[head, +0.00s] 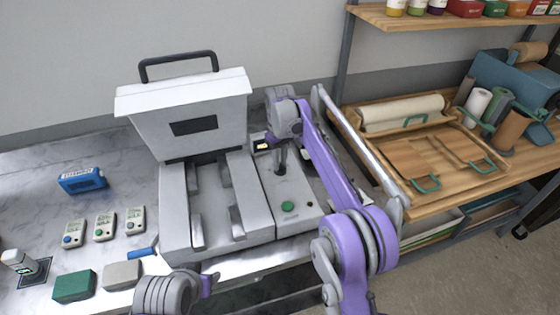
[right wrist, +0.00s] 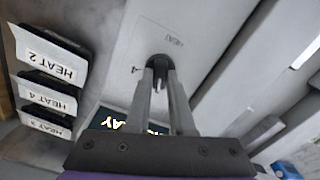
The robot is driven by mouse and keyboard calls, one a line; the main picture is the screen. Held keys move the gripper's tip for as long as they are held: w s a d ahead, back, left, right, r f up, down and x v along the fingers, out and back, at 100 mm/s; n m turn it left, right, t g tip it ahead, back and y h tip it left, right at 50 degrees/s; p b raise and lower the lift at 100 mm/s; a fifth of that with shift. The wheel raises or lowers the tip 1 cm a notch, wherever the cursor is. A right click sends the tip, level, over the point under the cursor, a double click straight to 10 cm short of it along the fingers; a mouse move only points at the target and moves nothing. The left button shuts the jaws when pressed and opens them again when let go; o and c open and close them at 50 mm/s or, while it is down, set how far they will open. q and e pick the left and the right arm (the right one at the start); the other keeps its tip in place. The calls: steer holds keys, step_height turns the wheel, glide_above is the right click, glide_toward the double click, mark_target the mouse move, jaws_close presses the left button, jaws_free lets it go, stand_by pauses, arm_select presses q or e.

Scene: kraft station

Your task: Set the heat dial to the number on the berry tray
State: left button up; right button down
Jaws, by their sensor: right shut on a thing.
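The heat dial is a dark round knob (right wrist: 157,62) on the light grey panel, beside the word HEAT in the right wrist view. A small printed 4 shows beside it. My right gripper (right wrist: 160,80) is shut on the dial, its two fingers around the knob. In the head view my right gripper (head: 280,163) reaches down onto the panel (head: 262,200) right of the white machine. Trays labelled HEAT 2 (right wrist: 50,62), HEAT 4 (right wrist: 48,96) and HEAT 3 (right wrist: 45,123) show upside down in the wrist view. I cannot tell which is the berry tray.
A white press-like machine (head: 190,115) with a black handle stands left of the panel. Small boxes and a blue device (head: 82,180) lie on the left counter.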

steer(key=c, duration=0.8)
jaws_free()
arm_select(q)
steer(key=shift+w+r+p, duration=0.35)
steer(key=shift+r+p, duration=0.05)
steer(key=shift+r, duration=0.15)
steer(key=shift+w+r+p, duration=0.3)
steer(key=shift+r+p, duration=0.05)
steer(key=shift+r, duration=0.2)
arm_select(e)
step_height(320, 180, up, 11)
steer(key=shift+f, duration=0.1)
arm_select(q)
steer(key=shift+w, duration=0.1)
